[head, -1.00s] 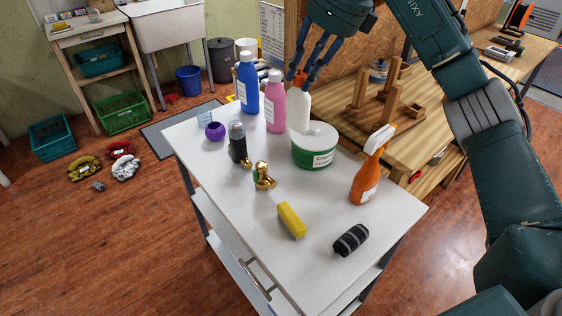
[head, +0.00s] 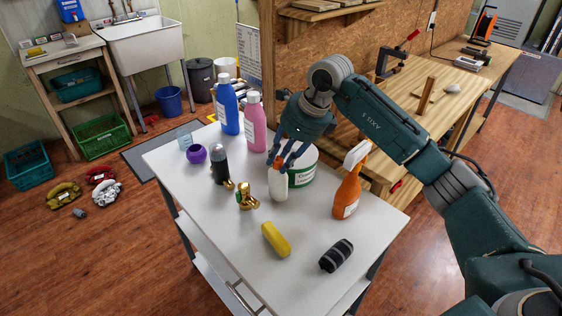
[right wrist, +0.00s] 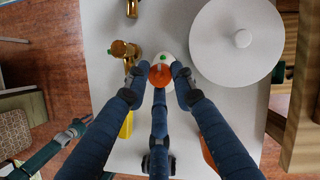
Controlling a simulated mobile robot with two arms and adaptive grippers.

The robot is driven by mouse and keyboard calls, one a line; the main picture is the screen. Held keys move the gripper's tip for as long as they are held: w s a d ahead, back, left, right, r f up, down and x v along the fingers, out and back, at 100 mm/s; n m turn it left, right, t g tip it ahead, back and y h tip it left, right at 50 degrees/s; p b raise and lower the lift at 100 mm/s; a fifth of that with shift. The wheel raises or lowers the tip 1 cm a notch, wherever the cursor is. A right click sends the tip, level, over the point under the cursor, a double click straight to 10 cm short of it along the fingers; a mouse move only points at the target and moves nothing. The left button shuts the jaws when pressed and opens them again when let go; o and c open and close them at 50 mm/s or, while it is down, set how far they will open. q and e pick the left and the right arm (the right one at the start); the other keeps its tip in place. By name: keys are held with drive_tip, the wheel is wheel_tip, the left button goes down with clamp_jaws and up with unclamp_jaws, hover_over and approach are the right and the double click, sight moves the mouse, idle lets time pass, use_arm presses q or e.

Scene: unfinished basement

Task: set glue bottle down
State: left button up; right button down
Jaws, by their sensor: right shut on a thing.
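The glue bottle (head: 279,184) is white with an orange cap, upright in the head view. It is at or just above the white cart top (head: 210,265); I cannot tell if its base touches. My right gripper (head: 284,160) is shut on it from above, fingers around the cap and upper part. In the right wrist view the orange cap (right wrist: 160,75) sits between my fingertips, with a little white bottle showing behind it. My left gripper is not in view.
A green-and-white tub (head: 303,172) stands right behind the bottle, and gold fittings (head: 246,197) stand to its left. An orange spray bottle (head: 347,190), a yellow block (head: 276,239) and a dark striped roll (head: 337,255) are nearer. Blue (head: 228,108) and pink (head: 254,125) bottles stand behind.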

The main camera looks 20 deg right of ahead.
drive_tip(key=shift+f, duration=0.8)
drive_tip(key=c, duration=1.5)
unclamp_jaws()
drive_tip(key=shift+o, duration=0.2)
